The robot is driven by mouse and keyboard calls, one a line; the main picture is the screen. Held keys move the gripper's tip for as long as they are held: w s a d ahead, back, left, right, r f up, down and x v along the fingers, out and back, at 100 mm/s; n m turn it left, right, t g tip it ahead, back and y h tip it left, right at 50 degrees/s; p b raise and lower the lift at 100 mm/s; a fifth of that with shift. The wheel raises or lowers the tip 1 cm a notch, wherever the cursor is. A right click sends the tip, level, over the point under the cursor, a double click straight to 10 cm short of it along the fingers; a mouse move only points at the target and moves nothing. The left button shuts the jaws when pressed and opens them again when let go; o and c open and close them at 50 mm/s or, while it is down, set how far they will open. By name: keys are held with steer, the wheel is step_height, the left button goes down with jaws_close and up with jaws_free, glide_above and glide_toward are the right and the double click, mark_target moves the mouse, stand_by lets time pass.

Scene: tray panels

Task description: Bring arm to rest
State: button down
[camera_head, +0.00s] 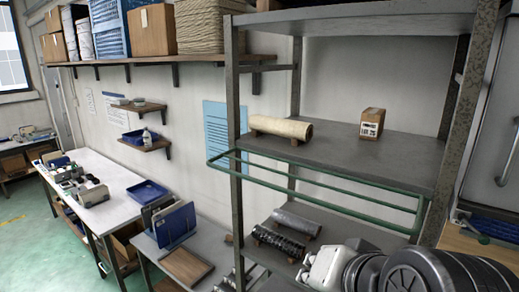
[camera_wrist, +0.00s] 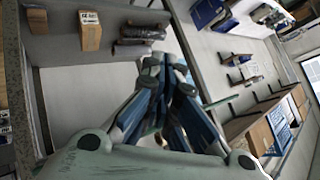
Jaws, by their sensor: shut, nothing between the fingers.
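My gripper (camera_wrist: 168,76) is shut and empty in the wrist view; its two blue-grey fingers meet at the tips. Nothing is held between them. In the head view, my arm shows at the lower right, in front of the lower part of the metal rack (camera_head: 237,120). Its dark round links and a pale part show there, but I cannot make out the fingertips in that view. In the wrist view the fingers lie in front of the rack's shelf and a pale panel, apart from the items on the shelf.
A beige roll (camera_head: 281,127) and a small cardboard box (camera_head: 372,122) sit on the rack's middle shelf, behind a green rail (camera_head: 320,187). Dark rolls (camera_head: 279,240) lie on the lower shelf beside my arm. A white workbench (camera_head: 110,186) stands at the left; green floor is clear there.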

steer(key=s+d+f+n+g+h, duration=0.2)
steer(key=s+d+f+n+g, duration=0.25)
steer(key=s+f, duration=0.4)
steer(key=s+f+b, duration=0.1)
steer(key=f+b, duration=1.1)
steer(key=f, duration=0.1)
steer(key=s+f+b, duration=0.2)
steer(key=f+b, duration=1)
steer(key=f, duration=0.1)
steer(key=shift+s+d+f, duration=0.2)
steer(key=shift+s+d, duration=0.1)
steer(key=shift+d, duration=0.1)
